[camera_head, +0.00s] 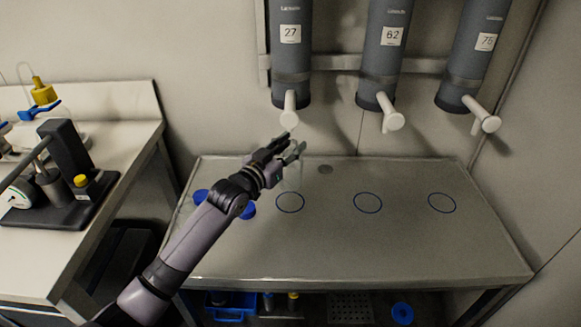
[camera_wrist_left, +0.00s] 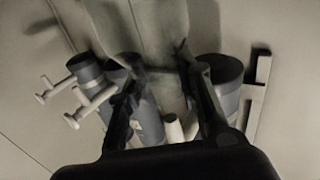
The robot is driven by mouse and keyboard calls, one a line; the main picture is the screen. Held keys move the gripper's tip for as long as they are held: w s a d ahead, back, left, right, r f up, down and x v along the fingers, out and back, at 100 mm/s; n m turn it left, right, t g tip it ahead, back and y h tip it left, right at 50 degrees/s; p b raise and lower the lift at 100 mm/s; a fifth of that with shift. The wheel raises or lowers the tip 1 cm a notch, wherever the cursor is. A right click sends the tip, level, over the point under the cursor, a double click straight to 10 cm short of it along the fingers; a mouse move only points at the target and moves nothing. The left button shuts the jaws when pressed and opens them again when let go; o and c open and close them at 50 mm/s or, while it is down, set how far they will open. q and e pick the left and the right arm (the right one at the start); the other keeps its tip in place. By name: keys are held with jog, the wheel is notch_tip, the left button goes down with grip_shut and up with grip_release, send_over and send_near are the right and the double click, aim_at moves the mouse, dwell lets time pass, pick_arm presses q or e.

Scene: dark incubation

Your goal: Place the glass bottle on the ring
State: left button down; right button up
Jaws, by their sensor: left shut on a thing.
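My left gripper (camera_head: 286,150) reaches over the metal table (camera_head: 330,245) and is shut on the glass bottle (camera_wrist_left: 155,40). The bottle is clear and hard to see; in the left wrist view it stands between the two fingers. In the head view it shows only faintly below the gripper, so I cannot tell its height above the table. Blue outlined rings are marked on the table: a left ring (camera_head: 290,202), a middle ring (camera_head: 368,203) and a right ring (camera_head: 441,203). The gripper is behind the left ring in the picture. My right gripper is out of view.
Blue round pieces (camera_head: 201,196) lie partly behind my arm. A counter (camera_head: 120,105) with lab equipment stands left. The table's right side is clear.

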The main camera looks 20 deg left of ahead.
aim_at(290, 168)
pick_arm(q)
notch_tip(290, 168, down, 3)
notch_tip(290, 168, down, 4)
jog(key=shift+r, duration=0.25)
jog(key=shift+w+f, duration=0.15)
jog(key=shift+f, duration=0.15)
jog(key=c, duration=1.2)
grip_release()
jog(key=shift+o, duration=0.2)
jog(key=v, duration=1.2)
